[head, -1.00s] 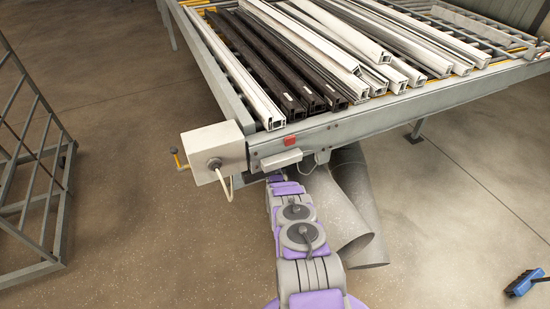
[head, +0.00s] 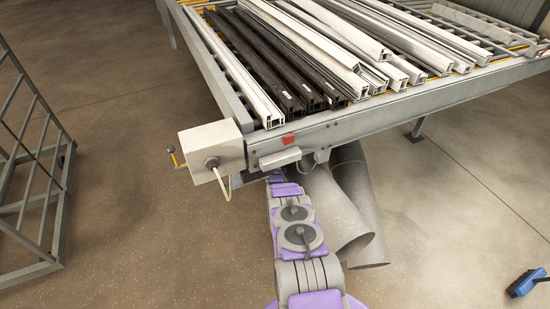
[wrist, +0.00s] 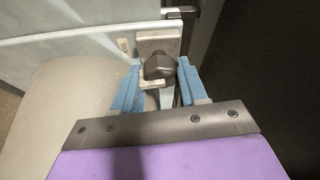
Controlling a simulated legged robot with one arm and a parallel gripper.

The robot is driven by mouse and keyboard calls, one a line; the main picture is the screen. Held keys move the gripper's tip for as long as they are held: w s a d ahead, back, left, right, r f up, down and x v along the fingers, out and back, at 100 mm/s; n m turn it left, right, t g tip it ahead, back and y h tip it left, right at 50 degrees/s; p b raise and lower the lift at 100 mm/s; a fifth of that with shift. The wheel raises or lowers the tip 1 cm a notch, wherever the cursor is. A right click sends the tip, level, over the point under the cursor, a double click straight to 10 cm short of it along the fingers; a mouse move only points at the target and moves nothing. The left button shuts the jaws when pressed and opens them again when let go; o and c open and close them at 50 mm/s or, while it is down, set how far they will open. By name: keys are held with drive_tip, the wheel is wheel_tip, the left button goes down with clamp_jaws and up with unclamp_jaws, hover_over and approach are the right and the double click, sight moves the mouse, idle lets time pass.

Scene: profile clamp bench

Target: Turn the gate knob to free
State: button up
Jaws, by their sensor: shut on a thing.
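The gate knob (wrist: 158,67) is a dark knob on a pale metal plate (wrist: 158,41) in the wrist view. My gripper (wrist: 157,84) has blue fingers, one on each side of the knob, and is shut on it. Part of the knob is hidden between the fingers. In the head view my purple and grey arm reaches under the front edge of the bench (head: 380,112); the gripper and the knob are hidden there.
A grey box (head: 213,149) with a cable and a yellow handle (head: 174,157) sits at the bench corner. White and dark profiles lie on top. Wide grey ducts (head: 352,200) stand beside my arm. A rack (head: 35,170) is at left. A blue tool (head: 525,283) lies at right.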

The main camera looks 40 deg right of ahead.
drive_tip(key=n+t+b, duration=0.2)
drive_tip(key=n+b, duration=0.1)
drive_tip(key=n, duration=0.1)
drive_tip(key=shift+f+n, duration=0.15)
drive_tip(key=shift+n, duration=0.25)
drive_tip(key=shift+n+b, duration=0.55)
drive_tip(key=shift+n, duration=0.15)
drive_tip(key=shift+a, duration=0.1)
drive_tip(key=o, duration=0.7)
drive_tip(key=shift+t, duration=0.3)
drive_tip(key=shift+o, duration=0.9)
drive_tip(key=shift+a+r, duration=0.1)
drive_tip(key=shift+r, duration=0.1)
drive_tip(key=shift+s, duration=0.1)
drive_tip(key=p+v, duration=0.3)
drive_tip(key=v, duration=1.4)
